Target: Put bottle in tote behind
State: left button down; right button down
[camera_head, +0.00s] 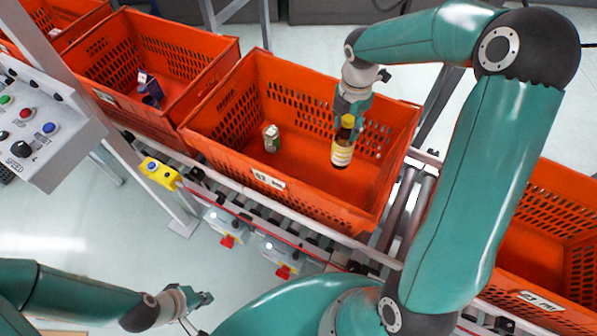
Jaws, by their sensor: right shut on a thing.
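I cannot tell whether the bottle touches the tote floor. My left gripper (196,306) is low at the bottom left, away from the totes; its fingers are small in view and hold nothing that I can see.
A small green and white can (271,138) stands in the middle tote, left of the bottle. Another orange tote (205,44) at the left holds dark blue items (150,90). A third tote (540,299) is at the right. A control panel (40,125) stands at the left. Rollers run beneath.

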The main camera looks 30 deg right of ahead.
aim_at(341, 156)
notch_tip(341, 156, down, 6)
jog(key=shift+w+r+b, duration=0.1)
jog(key=shift+w+b, duration=0.05)
jog(key=shift+b, duration=0.95)
notch_tip(341, 156, down, 14)
jog(key=shift+f+b, duration=0.1)
jog(key=shift+b, duration=0.25)
jog(key=shift+f+b, duration=0.3)
jog(key=shift+f, duration=2.2)
jog(key=c, duration=0.6)
grip_release()
jog(key=shift+s, duration=0.2)
notch_tip(341, 156, up, 12)
jog(key=shift+p, duration=0.4)
